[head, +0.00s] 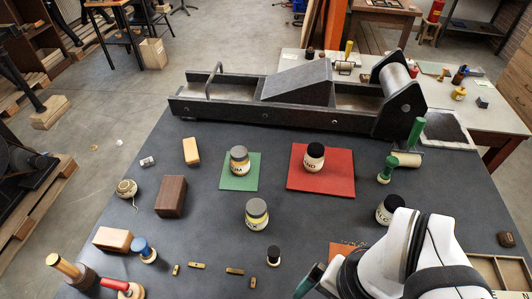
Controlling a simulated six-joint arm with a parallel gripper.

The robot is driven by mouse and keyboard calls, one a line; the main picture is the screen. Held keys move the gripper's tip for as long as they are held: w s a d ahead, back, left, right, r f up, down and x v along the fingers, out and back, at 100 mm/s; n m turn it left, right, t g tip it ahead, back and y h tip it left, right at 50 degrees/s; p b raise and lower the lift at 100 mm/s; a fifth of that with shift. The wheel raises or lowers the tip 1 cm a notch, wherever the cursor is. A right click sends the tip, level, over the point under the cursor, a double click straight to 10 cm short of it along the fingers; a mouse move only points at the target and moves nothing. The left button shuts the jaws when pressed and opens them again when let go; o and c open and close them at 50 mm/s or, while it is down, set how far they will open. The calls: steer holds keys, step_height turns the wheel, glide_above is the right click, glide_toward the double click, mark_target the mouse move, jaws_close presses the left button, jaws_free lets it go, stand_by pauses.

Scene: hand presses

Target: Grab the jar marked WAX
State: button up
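Several small round jars with dark or grey lids stand on the dark table. A grey-lidded jar (239,161) with a yellow band stands on a green mat (238,184). A similar grey-lidded jar (257,215) stands nearer, on the bare table. A black-lidded jar (314,158) stands on a red mat (335,180). Another black-lidded jar (389,210) stands at the right, close behind my white and black arm. The label letters are too small to read surely, so I cannot tell which jar is marked WAX. My gripper's fingers are not visible.
A long black press (300,97) spans the back of the table. A brown block (171,196), a tan block (191,151) and a twine ball (127,188) lie at left. Small wooden pieces lie in front.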

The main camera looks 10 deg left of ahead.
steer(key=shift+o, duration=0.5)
